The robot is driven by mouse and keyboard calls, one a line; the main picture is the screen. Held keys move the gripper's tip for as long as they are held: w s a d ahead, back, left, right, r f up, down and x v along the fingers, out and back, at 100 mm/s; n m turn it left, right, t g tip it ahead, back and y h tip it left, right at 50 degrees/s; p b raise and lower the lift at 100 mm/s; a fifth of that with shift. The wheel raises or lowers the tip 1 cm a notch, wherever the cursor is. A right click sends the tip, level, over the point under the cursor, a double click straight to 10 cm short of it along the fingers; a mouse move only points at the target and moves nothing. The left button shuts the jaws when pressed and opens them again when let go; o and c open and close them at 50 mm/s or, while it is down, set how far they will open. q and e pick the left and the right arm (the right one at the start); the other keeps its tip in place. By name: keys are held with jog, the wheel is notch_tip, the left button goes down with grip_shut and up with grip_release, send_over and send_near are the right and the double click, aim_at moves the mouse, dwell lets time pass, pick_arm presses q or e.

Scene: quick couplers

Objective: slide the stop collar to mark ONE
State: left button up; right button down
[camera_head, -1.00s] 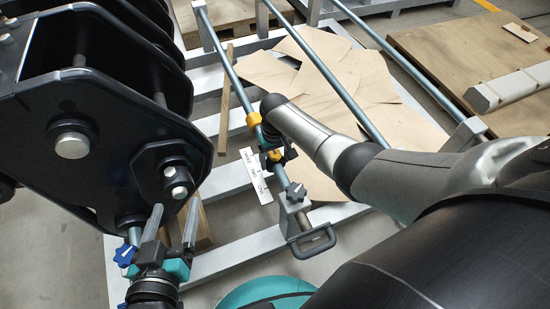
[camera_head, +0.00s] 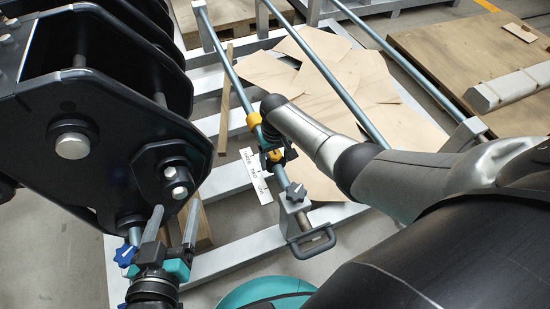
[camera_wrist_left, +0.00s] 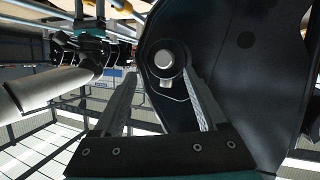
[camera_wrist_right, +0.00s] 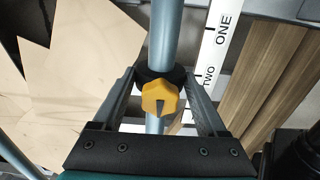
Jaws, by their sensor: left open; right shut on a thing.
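The stop collar (camera_wrist_right: 160,98) is a black ring with a yellow knob on a blue-grey rod (camera_wrist_right: 165,30). My right gripper (camera_wrist_right: 160,80) is shut on it, one finger on each side. The white mark strip (camera_wrist_right: 219,45) lies beside the rod; TWO and ONE are readable. In the head view my right gripper (camera_head: 271,143) partly hides the collar's yellow knob (camera_head: 276,156). My left gripper (camera_head: 175,215) is open and empty near a black machine plate (camera_head: 80,150).
Another yellow part (camera_head: 253,120) is on the same rod, farther back. A clamp block (camera_head: 292,197) with a handle (camera_head: 312,242) stands at the rod's near end. Flat tan sheets (camera_head: 335,90) lie under the rods. A wooden board (camera_head: 440,50) lies at right.

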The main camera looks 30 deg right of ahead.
aim_at(285, 180)
pick_arm(q)
jog(key=shift+w+a+r, duration=0.1)
jog(key=shift+w+a, duration=0.05)
jog(key=shift+a, duration=0.15)
pick_arm(e)
jog(key=shift+s, duration=0.15)
jog(key=shift+s+p, duration=0.4)
jog(key=shift+p, duration=0.25)
jog(key=shift+s+p, duration=0.55)
jog(key=shift+p, duration=0.05)
jog(key=shift+s+a+r+p, duration=0.1)
jog(key=shift+s+p, duration=0.75)
jog(key=shift+p, duration=0.15)
jog(key=shift+s+p, duration=1.1)
pick_arm(q)
jog(key=s+a+f+g+y, duration=0.4)
jog(key=s+a+f+g, duration=0.1)
jog(key=a+g, duration=0.4)
jog(key=shift+s+f+n+y, duration=0.3)
jog(key=shift+s+f, duration=0.05)
jog(key=shift+s, duration=0.05)
pick_arm(e)
jog(key=shift+s+f, duration=0.2)
jog(key=shift+s, duration=0.05)
